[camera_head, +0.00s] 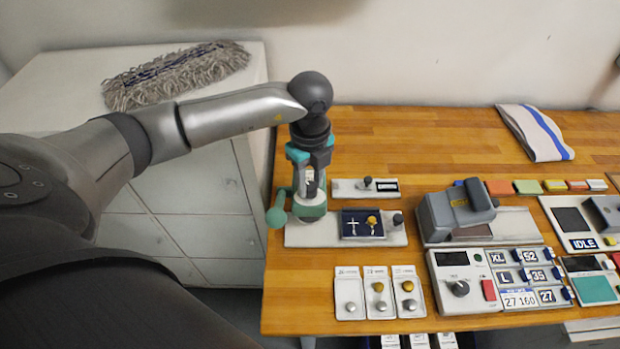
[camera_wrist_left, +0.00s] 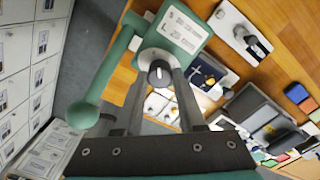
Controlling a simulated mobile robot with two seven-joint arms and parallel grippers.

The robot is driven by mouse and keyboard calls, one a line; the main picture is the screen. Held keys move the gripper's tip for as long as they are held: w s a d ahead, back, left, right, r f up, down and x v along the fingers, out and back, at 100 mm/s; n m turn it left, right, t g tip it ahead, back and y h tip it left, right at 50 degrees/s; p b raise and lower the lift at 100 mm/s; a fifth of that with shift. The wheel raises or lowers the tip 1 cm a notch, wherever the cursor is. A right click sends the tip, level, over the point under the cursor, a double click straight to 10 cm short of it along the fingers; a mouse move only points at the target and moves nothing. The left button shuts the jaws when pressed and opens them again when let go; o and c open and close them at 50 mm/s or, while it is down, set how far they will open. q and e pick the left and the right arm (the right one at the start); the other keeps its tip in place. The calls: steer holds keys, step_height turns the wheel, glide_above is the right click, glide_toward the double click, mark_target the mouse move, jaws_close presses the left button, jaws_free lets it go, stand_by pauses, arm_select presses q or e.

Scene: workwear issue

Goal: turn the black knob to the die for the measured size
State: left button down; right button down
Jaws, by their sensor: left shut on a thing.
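A green hand press (camera_head: 312,206) with a ball-ended lever stands on a pale base plate at the left end of the wooden bench. In the left wrist view the press head (camera_wrist_left: 185,32) carries a pale label with small marks, too blurred to read fully. Below the label is the black knob (camera_wrist_left: 159,73) with a light pointer line and a pale surround. My left gripper (camera_head: 310,182) comes down on the press from above. In the left wrist view its two fingers (camera_wrist_left: 159,66) are shut on the knob from both sides. My right gripper is not in view.
A dark blue pad (camera_head: 350,226) with small metal parts lies right of the press. A control panel (camera_head: 447,300) with another dark knob and size tags stands further right. Three white cards (camera_head: 349,311) with snaps lie in front. A mop head lies on the cabinet (camera_head: 70,85).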

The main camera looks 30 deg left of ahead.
arm_select(q)
steer(key=shift+r+n, duration=0.1)
steer(key=shift+n, duration=0.6)
steer(key=shift+a, duration=0.1)
steer(key=c, duration=0.5)
jaws_free()
step_height(320, 180, up, 15)
steer(key=b, duration=0.1)
stand_by(0.5)
